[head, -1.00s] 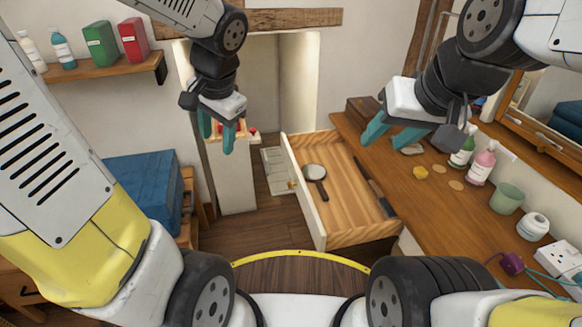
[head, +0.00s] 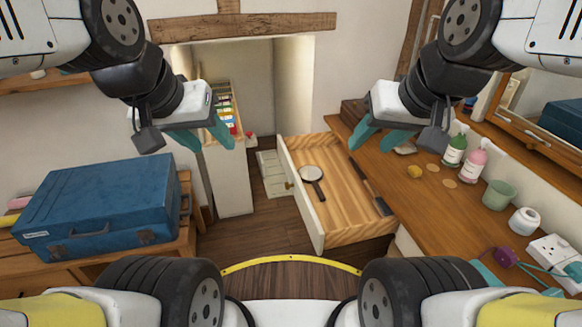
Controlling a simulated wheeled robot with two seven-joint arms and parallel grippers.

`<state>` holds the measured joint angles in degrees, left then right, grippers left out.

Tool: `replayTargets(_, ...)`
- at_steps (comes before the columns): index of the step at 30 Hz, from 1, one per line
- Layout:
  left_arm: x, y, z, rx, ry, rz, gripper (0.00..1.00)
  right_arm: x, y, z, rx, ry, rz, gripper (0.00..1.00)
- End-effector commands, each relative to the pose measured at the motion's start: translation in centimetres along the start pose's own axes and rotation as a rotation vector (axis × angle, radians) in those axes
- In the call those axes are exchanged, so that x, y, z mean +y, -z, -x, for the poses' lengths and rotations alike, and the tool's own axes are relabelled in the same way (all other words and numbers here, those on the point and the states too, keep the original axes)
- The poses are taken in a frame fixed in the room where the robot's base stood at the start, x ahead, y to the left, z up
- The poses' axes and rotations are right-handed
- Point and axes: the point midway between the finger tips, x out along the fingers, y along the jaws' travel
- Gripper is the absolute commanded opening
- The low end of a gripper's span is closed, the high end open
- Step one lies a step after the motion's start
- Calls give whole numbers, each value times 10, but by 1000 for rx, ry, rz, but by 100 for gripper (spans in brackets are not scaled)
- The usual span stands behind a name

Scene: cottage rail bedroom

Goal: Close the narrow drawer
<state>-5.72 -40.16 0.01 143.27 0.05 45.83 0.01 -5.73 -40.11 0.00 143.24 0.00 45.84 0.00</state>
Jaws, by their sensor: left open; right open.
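The narrow drawer (head: 345,228) stands pulled out from the wooden desk on the right, its cream front (head: 301,200) with a small knob (head: 289,185) facing left. A magnifying glass (head: 313,174) and a dark long object (head: 373,193) lie inside it. My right gripper (head: 373,148) is open above the drawer's far right corner and the desk edge, apart from the drawer as far as I can tell. My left gripper (head: 207,140) is open and empty, left of the drawer, in front of a narrow cream cabinet.
The desk top (head: 437,190) holds bottles (head: 475,164), a green cup (head: 498,195), a white jar and a power strip with cables. A blue suitcase (head: 104,208) lies on a wooden stand at left.

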Motion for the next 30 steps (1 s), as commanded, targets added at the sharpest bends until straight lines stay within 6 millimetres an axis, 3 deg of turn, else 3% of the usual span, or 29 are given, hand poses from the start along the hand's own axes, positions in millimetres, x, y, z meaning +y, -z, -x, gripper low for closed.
replayTargets(1, 0, 0, 0, -1, 0, 0, 39, 0, 0, 0, 0, 0, 0, 45)
replayTargets(7, 1, 10, -15, -83, -19, 68, 0, 0, 0, 0, 0, 0, 0, 45)
replayTargets(17, 4, 44, -93, -417, -132, 397, 0, 0, 0, 0, 0, 0, 0, 45)
replayTargets(24, -2, 61, -170, -642, -241, 670, 0, 0, 0, 0, 0, 0, 0, 45)
replayTargets(30, -13, 64, -241, -810, -348, 912, 0, 0, 0, 0, 0, 0, 0, 45)
